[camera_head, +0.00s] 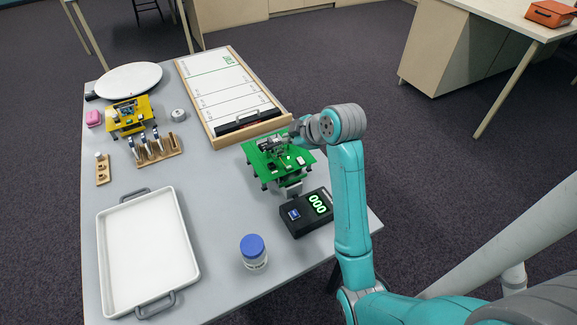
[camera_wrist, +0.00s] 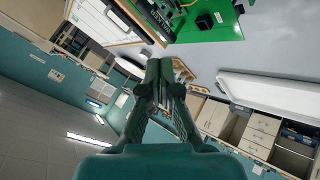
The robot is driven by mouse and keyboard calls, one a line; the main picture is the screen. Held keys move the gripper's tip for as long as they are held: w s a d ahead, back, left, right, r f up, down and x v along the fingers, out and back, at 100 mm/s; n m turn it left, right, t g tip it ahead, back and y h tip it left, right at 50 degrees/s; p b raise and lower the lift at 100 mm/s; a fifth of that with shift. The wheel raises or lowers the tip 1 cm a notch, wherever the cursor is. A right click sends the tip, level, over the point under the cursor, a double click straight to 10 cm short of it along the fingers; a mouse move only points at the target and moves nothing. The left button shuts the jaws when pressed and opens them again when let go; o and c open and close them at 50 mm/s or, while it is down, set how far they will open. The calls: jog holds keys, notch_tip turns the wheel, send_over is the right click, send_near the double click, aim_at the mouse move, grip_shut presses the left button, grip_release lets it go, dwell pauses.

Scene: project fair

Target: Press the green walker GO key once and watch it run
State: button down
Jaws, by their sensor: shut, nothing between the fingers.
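The green walker (camera_head: 278,158) stands on the grey table, a green board with small parts on top and short legs below. Its board also shows at the top of the wrist view (camera_wrist: 212,30), with a dark block on it. Several small parts sit on the board; I cannot tell which is the GO key. My gripper (camera_head: 294,131) is at the walker's far right edge, close to the board; I cannot tell whether it touches. In the wrist view its fingers (camera_wrist: 160,66) are together and empty.
A black box (camera_head: 306,212) with a green 000 display stands in front of the walker. A blue-capped jar (camera_head: 253,252), white tray (camera_head: 112,278) and yellow walker (camera_head: 128,122) stand nearby. The marked track board (camera_head: 222,91) lies behind. Bare table lies between tray and walker.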

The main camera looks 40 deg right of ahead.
aim_at(290, 168)
jog(key=shift+f, duration=4.25)
jog(key=shift+f, duration=0.15)
jog(key=shift+f, duration=0.25)
jog(key=shift+f, duration=0.35)
jog(key=shift+r, duration=0.75)
jog(key=shift+r, duration=0.15)
jog(key=shift+r, duration=2.4)
